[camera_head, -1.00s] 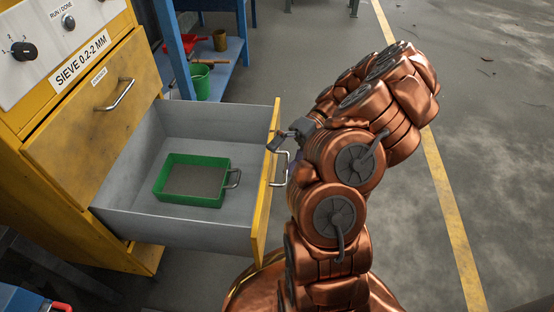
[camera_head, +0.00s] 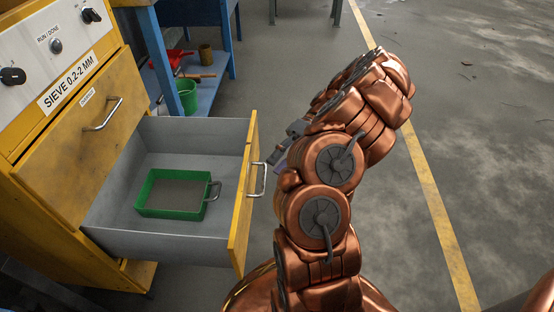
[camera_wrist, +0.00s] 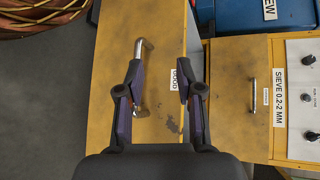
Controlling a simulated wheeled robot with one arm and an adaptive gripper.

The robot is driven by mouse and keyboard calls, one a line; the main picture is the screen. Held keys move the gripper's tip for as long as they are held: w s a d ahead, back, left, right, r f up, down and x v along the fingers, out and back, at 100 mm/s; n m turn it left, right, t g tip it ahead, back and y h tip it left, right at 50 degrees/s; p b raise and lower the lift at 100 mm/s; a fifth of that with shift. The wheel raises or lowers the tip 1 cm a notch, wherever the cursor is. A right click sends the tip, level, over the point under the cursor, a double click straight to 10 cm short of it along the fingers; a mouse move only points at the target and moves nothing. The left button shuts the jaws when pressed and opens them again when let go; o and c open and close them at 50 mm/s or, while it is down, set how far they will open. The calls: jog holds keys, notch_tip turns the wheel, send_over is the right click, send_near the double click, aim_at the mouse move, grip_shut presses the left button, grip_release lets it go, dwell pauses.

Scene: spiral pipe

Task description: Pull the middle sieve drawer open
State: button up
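The drawer under the closed upper one stands pulled out, its yellow front (camera_head: 244,205) well away from the cabinet; I cannot see whether another drawer lies below. Its grey inside holds a green tray (camera_head: 172,195) of grey-brown material. The metal drawer handle (camera_head: 262,180) is on its outer face. My gripper (camera_head: 283,145) is just right of the handle, apart from it and partly hidden by my arm. In the wrist view, the fingers (camera_wrist: 157,85) are spread apart over the yellow front, which bears a "GOOD" label (camera_wrist: 174,80). The handle (camera_wrist: 140,48) shows beside and behind the left finger, not gripped.
The closed upper drawer (camera_head: 68,160) has its own handle (camera_head: 103,115), under a panel marked "SIEVE 0.2-2 MM". A blue bench (camera_head: 205,90) with a green bucket (camera_head: 186,97) stands behind. Grey floor with a yellow line (camera_head: 425,180) is clear at the right.

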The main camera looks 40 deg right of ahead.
jog(key=shift+s+f+p+v, duration=0.2)
jog(key=shift+p+v, duration=1.05)
jog(key=shift+p, duration=1.9)
jog(key=shift+s+f+p+v, duration=0.15)
jog(key=shift+p+v, duration=1.1)
jog(key=shift+p, duration=1.85)
jog(key=shift+d+f+p, duration=0.15)
jog(key=shift+d+p, duration=0.15)
jog(key=shift+p, duration=0.15)
jog(key=shift+w, duration=0.1)
jog(key=w+a+r+n+g+h+p, duration=0.1)
jog(key=a+r+h+p, duration=0.1)
jog(key=a+r+p, duration=0.5)
jog(key=a+r+n+g+h, duration=0.15)
jog(key=a+r, duration=0.35)
jog(key=r, duration=0.6)
jog(key=w+a+r+n+g+h+p, duration=0.15)
jog(key=a+r+p, duration=0.3)
jog(key=r, duration=0.45)
jog(key=s+a+r+h+p, duration=0.55)
jog(key=s+a+r, duration=0.2)
jog(key=r, duration=0.35)
jog(key=s+r+m+t+h+p, duration=0.2)
jog(key=s+r+t+h+p, duration=0.1)
jog(key=s+r+p, duration=0.5)
jog(key=shift+s+t+h+p, duration=0.4)
jog(key=shift+s+h, duration=0.05)
jog(key=shift+s, duration=1.2)
jog(key=shift+r, duration=0.1)
